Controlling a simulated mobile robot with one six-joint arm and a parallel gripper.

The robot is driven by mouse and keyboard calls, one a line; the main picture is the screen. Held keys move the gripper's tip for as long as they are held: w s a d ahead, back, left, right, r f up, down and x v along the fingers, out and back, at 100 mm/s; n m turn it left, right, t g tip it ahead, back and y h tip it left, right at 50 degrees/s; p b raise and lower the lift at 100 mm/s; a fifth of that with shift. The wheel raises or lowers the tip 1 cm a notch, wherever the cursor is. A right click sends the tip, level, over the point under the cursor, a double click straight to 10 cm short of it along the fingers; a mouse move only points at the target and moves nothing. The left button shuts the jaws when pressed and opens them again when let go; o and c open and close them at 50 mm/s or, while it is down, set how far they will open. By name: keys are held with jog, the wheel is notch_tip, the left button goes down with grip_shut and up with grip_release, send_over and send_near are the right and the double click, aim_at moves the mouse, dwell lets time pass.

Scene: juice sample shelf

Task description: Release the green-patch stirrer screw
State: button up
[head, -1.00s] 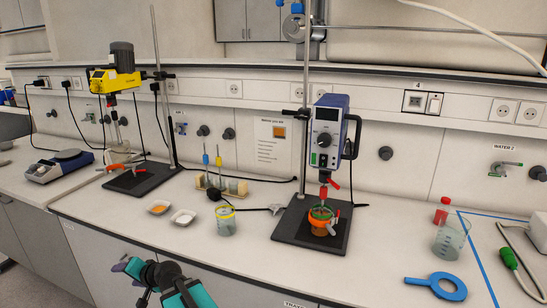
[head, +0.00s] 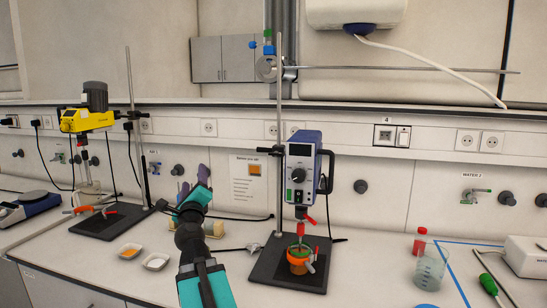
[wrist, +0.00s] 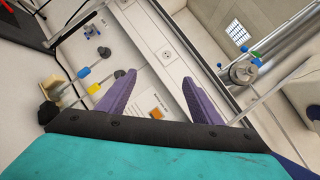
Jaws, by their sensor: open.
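A blue and white overhead stirrer (head: 303,165) hangs on a tall stand. A small green patch shows low on its front. A dark clamp (head: 268,151) joins it to the rod; which part is the screw is too small to tell. An orange pot (head: 300,263) stands below it on the dark base plate (head: 262,270). My gripper (head: 193,184) has purple fingers, raised left of this stirrer and apart from it. In the wrist view my gripper (wrist: 158,80) is open with nothing between its fingers. The stirrer does not show in the wrist view.
A yellow stirrer (head: 87,119) stands on another stand at left. Two white dishes (head: 155,262) lie in front. A glass beaker (head: 430,270) and red-capped bottle (head: 420,241) stand at right. A metal boss (wrist: 243,72) with green and blue tabs sits high on a rod.

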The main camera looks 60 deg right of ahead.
jog(key=s+d+r+m+g+h, duration=0.1)
jog(key=s+d+r+m+g, duration=0.1)
jog(key=s+d+m+g, duration=0.2)
jog(key=s+d+r+m+g+h, duration=0.1)
jog(key=s+d+r+m+g, duration=0.2)
jog(key=s+m, duration=0.8)
jog(key=s+d+g, duration=0.2)
jog(key=s+d, duration=0.1)
jog(key=s, duration=0.1)
jog(key=shift+s+d+r, duration=0.15)
jog(key=shift+d, duration=0.1)
jog(key=shift+d, duration=0.25)
jog(key=d+p, duration=0.1)
jog(key=p, duration=0.1)
jog(key=w+d+p, duration=0.1)
jog(key=p, duration=0.1)
jog(key=shift+d+r+g, duration=0.15)
jog(key=shift+d+g, duration=0.15)
jog(key=p+x, duration=0.2)
jog(key=p, duration=0.4)
jog(key=shift+d+p, duration=0.1)
jog(key=shift+p, duration=0.3)
